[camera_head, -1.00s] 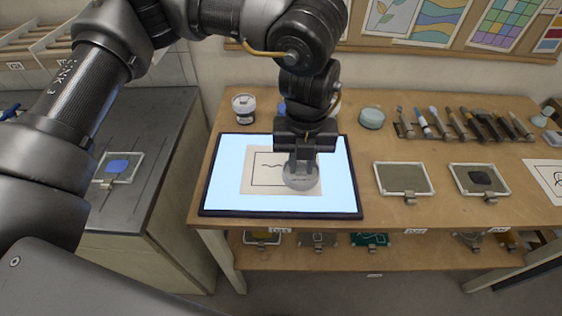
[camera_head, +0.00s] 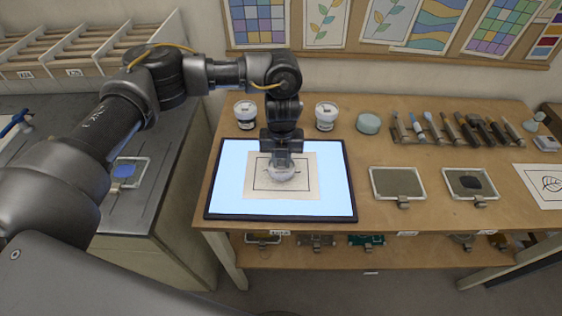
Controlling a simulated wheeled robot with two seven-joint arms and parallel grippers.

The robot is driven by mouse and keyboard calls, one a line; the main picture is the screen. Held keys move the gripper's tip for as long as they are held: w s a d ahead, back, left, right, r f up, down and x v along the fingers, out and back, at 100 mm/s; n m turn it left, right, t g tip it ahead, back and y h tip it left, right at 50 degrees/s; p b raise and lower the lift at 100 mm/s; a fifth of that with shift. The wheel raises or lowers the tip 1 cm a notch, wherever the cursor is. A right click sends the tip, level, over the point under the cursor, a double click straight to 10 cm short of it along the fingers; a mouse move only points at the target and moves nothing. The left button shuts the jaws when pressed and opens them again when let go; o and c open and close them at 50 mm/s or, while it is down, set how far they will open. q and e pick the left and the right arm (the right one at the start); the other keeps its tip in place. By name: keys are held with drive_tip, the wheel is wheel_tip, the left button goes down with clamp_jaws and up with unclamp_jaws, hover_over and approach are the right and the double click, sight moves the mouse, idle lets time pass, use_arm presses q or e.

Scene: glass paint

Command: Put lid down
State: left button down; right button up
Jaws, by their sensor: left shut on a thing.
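A pale round lid (camera_head: 281,177) is in my left gripper (camera_head: 282,163), which is shut on it and points straight down. The lid is over the drawing sheet (camera_head: 311,190) on the lit light pad (camera_head: 232,205). The gripper hides part of the lid and of the drawing. I cannot tell whether the lid touches the sheet or is just above it. A white jar with a dark label (camera_head: 245,113) and another white jar (camera_head: 326,115) stand behind the pad. My right gripper is not in view.
A pale blue-green round container (camera_head: 368,123) stands behind the pad to the right. Two framed glass panes, one plain (camera_head: 398,184) and one with a dark patch (camera_head: 470,184), lie right of the pad. A row of tools (camera_head: 455,130) lies at the back right. Bare wood separates these.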

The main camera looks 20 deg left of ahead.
sight(282, 163)
use_arm(q)
drive_tip(key=shift+f, duration=0.95)
drive_tip(key=c, duration=1.3)
unclamp_jaws()
drive_tip(key=shift+f, duration=0.1)
drive_tip(key=shift+r, duration=0.3)
drive_tip(key=shift+r+b, duration=1.25)
drive_tip(key=shift+r, duration=4.6)
